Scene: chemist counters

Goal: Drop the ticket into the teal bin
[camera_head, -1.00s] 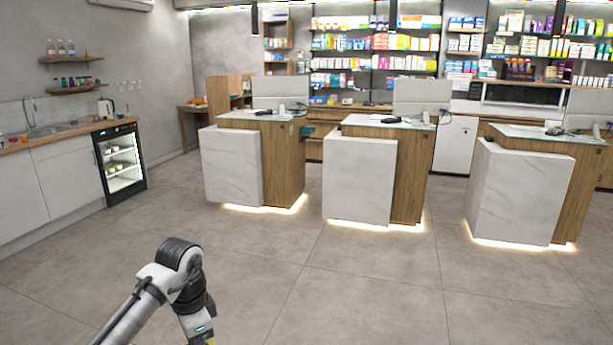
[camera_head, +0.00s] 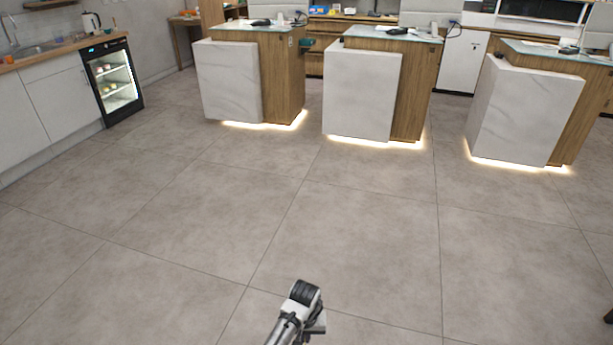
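No ticket can be made out in the head view. A small teal thing (camera_head: 306,45) shows at the right side of the left counter, near its top; it is too small to tell whether it is the teal bin. My arm shows at the bottom edge, right of the fridge and in front of the counters, over bare floor. My gripper itself is not in view, so I cannot tell whether it holds anything.
Three counters stand across the back: left (camera_head: 228,82), middle (camera_head: 360,95) and right (camera_head: 522,112), with gaps between them. A small glass-door fridge (camera_head: 112,82) and a sink unit (camera_head: 50,100) line the left wall. The tiled floor (camera_head: 370,235) in front is clear.

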